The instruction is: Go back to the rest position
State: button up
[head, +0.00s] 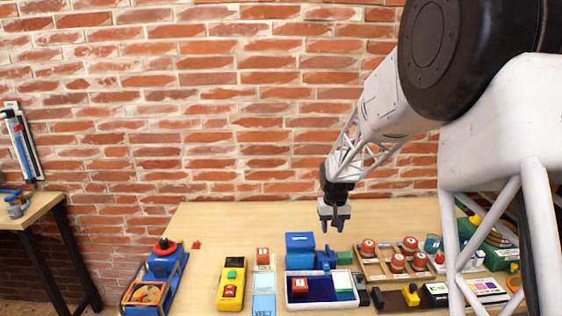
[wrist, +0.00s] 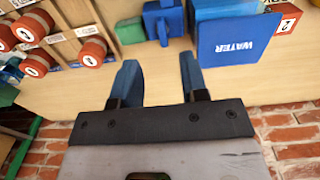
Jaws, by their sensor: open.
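My gripper (head: 334,222) hangs from the arm above the back part of the wooden table, pointing down, with nothing between its fingers. In the wrist view its two blue-grey fingers (wrist: 158,65) stand apart over bare table top. The blue box (head: 299,243) stands in front of the gripper and to its left in the head view. In the wrist view this box (wrist: 238,40) shows white lettering and lies beyond the fingers, apart from them. A blue vise-like thing (head: 326,258) stands beside it, also clear of the fingers.
A rack of red-topped cylinders (head: 368,247) stands to the right. A white tray (head: 320,304) with a blue inside lies in front, near a yellow control box (head: 231,285) and a blue carrier (head: 158,276). A brick wall (head: 230,110) closes the back. The table's back left is mostly bare.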

jog(key=s+r+t, duration=0.1)
jog(key=s+r, duration=0.4)
jog(key=s, duration=0.6)
jog(key=s+r, duration=0.5)
jog(key=s, duration=0.5)
jog(key=s+r+t, duration=0.1)
jog(key=s+r, duration=0.4)
jog(key=s, duration=1.8)
jog(key=shift+s+a+f, duration=0.2)
jog(key=shift+s+f, duration=0.1)
jog(key=shift+f, duration=0.05)
